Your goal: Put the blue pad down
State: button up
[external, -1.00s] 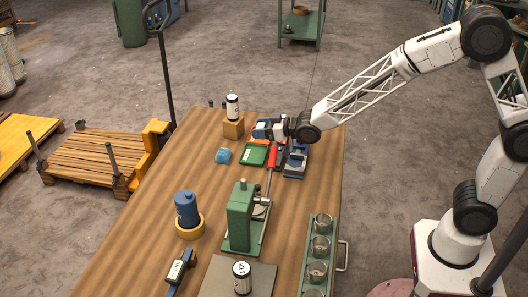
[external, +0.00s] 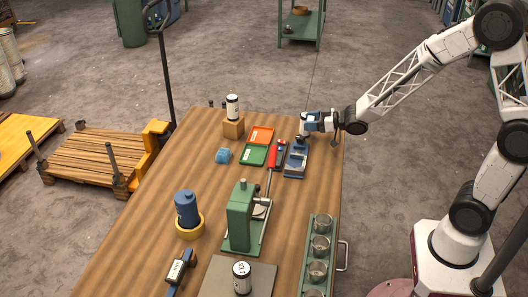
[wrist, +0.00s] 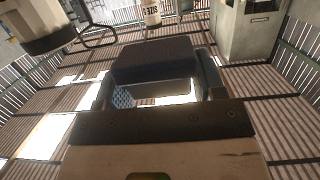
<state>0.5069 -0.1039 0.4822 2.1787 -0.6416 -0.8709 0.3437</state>
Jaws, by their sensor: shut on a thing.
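My gripper (external: 308,125) is at the back right of the table, behind the blue tray (external: 296,161). It is shut on a dark blue piece, which I take to be the blue pad (external: 309,117). In the wrist view a dark block (wrist: 155,58) fills the middle, in front of the gripper body, with a blue-textured side showing at its lower left. I cannot tell whether the pad touches the table. An orange tray (external: 261,135) and a green tray (external: 253,155) lie to the left.
A light blue lump (external: 223,156) lies left of the green tray. A white can on a wooden block (external: 233,128) stands at the back left. A rack of glass cups (external: 320,250) runs along the right edge.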

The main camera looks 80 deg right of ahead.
send_over(326, 149)
jog(key=shift+a+f, duration=0.1)
jog(key=shift+f, duration=0.7)
jog(key=shift+f, duration=2.95)
jog(key=shift+f, duration=0.1)
jog(key=shift+f, duration=1.75)
jog(key=shift+f, duration=0.2)
jog(key=o, duration=0.9)
